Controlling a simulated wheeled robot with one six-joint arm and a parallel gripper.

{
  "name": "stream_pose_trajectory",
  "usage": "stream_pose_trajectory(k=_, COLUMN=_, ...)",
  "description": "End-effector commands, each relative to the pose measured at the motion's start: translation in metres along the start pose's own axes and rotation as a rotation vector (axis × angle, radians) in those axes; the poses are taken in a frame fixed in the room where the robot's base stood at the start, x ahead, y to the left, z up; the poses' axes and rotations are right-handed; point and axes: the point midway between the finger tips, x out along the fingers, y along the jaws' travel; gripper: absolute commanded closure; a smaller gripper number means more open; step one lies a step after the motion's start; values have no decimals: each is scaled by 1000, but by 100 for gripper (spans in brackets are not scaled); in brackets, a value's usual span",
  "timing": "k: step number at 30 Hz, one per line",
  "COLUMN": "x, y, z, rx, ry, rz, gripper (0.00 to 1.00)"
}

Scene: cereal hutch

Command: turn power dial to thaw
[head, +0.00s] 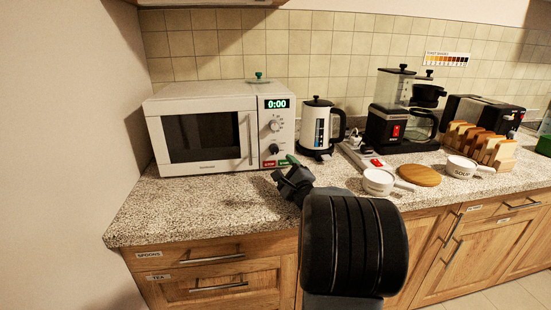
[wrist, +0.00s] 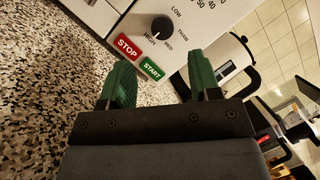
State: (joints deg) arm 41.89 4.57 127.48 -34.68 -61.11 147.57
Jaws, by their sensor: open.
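The white microwave (head: 246,92) stands at the left of the counter. Its power dial (head: 274,149) is a dark knob low on the control panel. The dial also shows in the wrist view (wrist: 161,27), with LOW, THAW, MED and HIGH printed around it. Its pale mark appears to point toward HIGH. My gripper (wrist: 160,68) is open and empty, with its green fingers apart. It is in front of the panel's lower part, apart from the dial. In the head view my gripper (head: 287,166) is low by the panel, partly hidden by my arm.
Red STOP (wrist: 127,47) and green START (wrist: 151,69) buttons sit just below the dial. A timer dial (head: 276,126) is above it, under a display (head: 277,104) reading 0:00. A white kettle (head: 317,127) stands close on the right.

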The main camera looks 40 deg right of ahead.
Motion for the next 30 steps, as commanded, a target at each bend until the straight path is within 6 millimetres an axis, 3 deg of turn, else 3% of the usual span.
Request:
stream_pose_trajectory(k=3, x=27, y=-2, z=2, rx=-2, ry=-5, rz=0, gripper=43)
stream_pose_trajectory(k=12, x=65, y=-3, z=3, rx=-3, ry=-3, rz=-1, gripper=43)
stream_pose_trajectory(k=27, x=75, y=-3, z=2, rx=-3, ry=-2, rz=-1, gripper=43)
stream_pose_trajectory(k=30, x=75, y=-3, z=2, rx=-3, ry=-2, rz=-1, gripper=52)
